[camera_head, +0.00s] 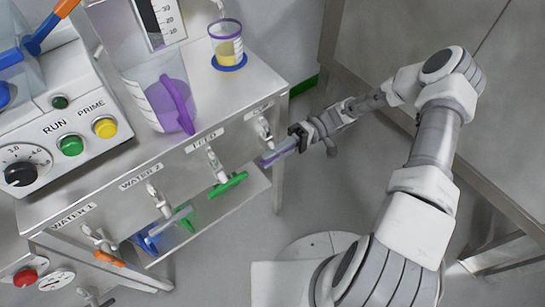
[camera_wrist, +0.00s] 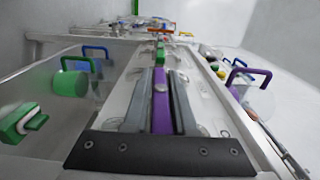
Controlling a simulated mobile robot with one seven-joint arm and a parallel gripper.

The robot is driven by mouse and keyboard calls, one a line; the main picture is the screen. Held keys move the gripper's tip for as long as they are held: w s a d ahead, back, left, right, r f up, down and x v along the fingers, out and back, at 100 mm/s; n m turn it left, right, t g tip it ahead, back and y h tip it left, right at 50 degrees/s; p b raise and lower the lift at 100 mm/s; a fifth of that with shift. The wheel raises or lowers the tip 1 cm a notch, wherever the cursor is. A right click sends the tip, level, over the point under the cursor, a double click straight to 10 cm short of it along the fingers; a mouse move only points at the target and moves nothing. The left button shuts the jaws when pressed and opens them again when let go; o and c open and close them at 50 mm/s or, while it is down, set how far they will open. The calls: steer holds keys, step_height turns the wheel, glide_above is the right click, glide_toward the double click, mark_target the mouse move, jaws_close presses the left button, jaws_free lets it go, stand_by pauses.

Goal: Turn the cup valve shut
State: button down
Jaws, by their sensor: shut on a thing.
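The rightmost valve (camera_head: 263,130) on the steel front panel sits under a small label that is hard to read and has a purple lever (camera_wrist: 161,110). My gripper (camera_head: 281,152) reaches in from the right at this valve. In the wrist view my gripper's two grey fingers (camera_wrist: 161,78) lie on either side of the purple lever, shut on it. The lever runs lengthwise between the fingers. In the head view the fingers hide most of it. A clear cup (camera_head: 228,49) with a purple rim and yellow contents stands on a blue disc above.
Left along the panel are the feed valve with a green lever (camera_head: 229,184), the water valve with a blue lever (camera_head: 150,240) and another with an orange lever (camera_head: 108,258). A purple-handled jug (camera_head: 158,95) stands on top. A steel table (camera_head: 440,140) is at right.

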stand_by(0.3)
steer(key=c, duration=0.8)
jaws_free()
steer(key=p+v, duration=0.1)
steer(key=v, duration=1.6)
steer(key=shift+w+d+f, duration=0.1)
steer(key=shift+w+d, duration=0.05)
